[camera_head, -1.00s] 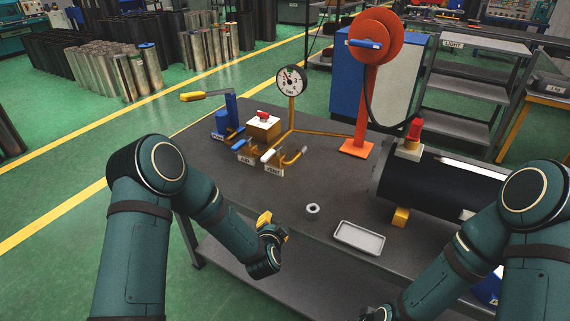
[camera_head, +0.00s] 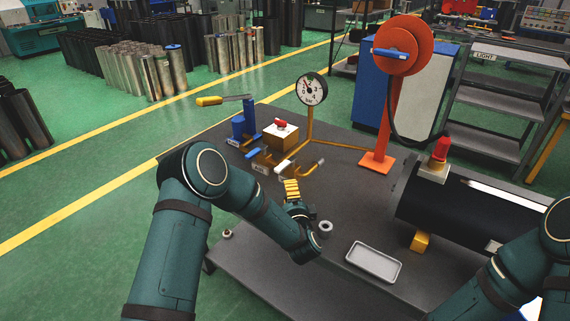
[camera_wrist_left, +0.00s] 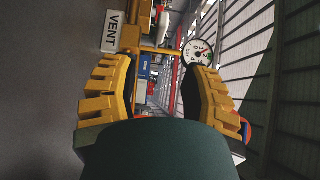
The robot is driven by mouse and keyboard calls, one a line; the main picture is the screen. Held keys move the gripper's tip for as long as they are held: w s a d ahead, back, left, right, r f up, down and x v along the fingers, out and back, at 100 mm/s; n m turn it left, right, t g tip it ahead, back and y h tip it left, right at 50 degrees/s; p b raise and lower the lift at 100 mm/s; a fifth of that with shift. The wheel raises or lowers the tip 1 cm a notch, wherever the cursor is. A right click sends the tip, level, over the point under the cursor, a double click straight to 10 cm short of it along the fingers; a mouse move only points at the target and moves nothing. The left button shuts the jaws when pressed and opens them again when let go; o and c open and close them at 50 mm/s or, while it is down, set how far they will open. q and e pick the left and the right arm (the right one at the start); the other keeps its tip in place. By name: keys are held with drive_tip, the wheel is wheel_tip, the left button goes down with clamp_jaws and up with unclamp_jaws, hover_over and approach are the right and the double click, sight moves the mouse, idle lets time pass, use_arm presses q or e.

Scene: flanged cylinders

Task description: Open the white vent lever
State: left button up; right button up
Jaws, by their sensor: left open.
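The white vent lever (camera_head: 283,167) sits on the yellow pipework at the middle of the bench, just right of the blue lever (camera_head: 254,153). My left gripper (camera_head: 291,188) has yellow ribbed fingers and is just in front of the white lever on the near side. In the left wrist view its two fingers (camera_wrist_left: 158,85) stand apart with nothing between them. The VENT label (camera_wrist_left: 113,31) shows beyond the left finger there. Contact between finger and lever cannot be made out. My right gripper is out of view.
A pressure gauge (camera_head: 312,89) stands on a yellow pipe behind the levers. A box with a red knob (camera_head: 281,125) and a blue pump (camera_head: 243,124) are further left. A metal ring (camera_head: 325,228), a grey tray (camera_head: 374,262) and a black cylinder (camera_head: 465,207) are to the right.

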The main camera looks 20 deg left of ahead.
sight(283, 169)
use_arm(q)
drive_tip(key=b+x, duration=0.1)
drive_tip(key=x, duration=1.2)
drive_tip(key=shift+w+a, duration=0.1)
drive_tip(key=shift+a, duration=0.05)
clamp_jaws()
